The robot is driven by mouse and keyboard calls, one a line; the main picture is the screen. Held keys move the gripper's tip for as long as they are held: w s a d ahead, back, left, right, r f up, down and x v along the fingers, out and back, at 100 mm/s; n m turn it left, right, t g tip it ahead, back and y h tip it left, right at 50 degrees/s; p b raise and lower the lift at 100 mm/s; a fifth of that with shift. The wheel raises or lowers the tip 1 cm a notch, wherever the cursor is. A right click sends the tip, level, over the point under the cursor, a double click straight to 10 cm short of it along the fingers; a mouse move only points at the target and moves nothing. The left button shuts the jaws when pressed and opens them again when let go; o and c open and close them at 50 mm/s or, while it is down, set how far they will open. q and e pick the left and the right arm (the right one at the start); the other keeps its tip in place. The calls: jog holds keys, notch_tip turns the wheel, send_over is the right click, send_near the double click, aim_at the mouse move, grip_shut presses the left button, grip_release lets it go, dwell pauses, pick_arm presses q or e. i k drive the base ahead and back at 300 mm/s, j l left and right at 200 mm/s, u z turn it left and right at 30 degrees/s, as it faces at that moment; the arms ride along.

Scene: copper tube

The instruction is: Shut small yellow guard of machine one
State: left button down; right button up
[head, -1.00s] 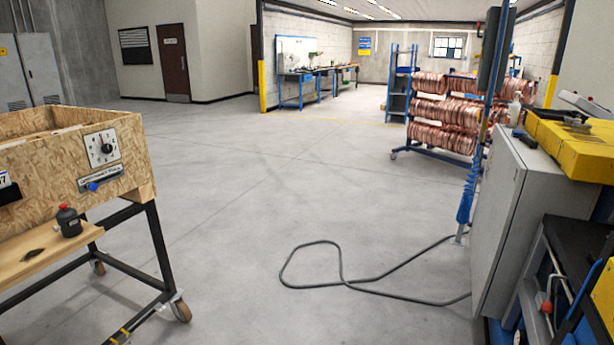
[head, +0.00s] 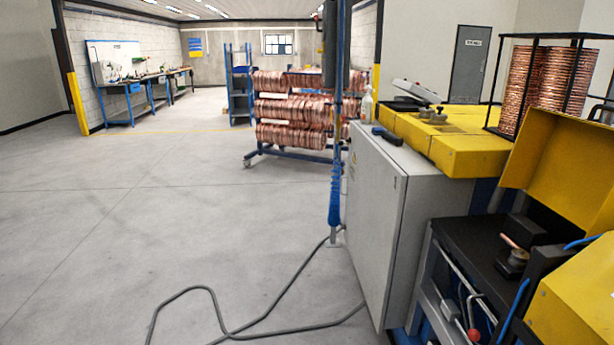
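A yellow guard (head: 565,155) stands raised and tilted at the right of the head view, over the machine's black bed (head: 465,225). The bed lies uncovered in front of it, with a short copper piece (head: 510,242) on a dark fixture. A second yellow cover (head: 580,305) is cut off by the lower right corner. A flat yellow cover (head: 440,137) lies farther back on the machine, with small items on top. I cannot tell for sure which one is the small guard of machine one. Neither of my grippers is in view.
A grey cabinet (head: 375,215) stands at the machine's left end, beside a blue post (head: 336,150). A dark cable (head: 225,325) loops on the floor. A rack of copper coils (head: 290,110) stands behind. The floor on the left is clear.

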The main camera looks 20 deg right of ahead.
aim_at(565, 162)
jog(key=i+z, duration=0.1)
jog(key=i, duration=0.7)
jog(key=i+j+z, duration=0.15)
jog(key=i, duration=0.65)
jog(key=i+z, duration=0.15)
jog(key=z, duration=1.5)
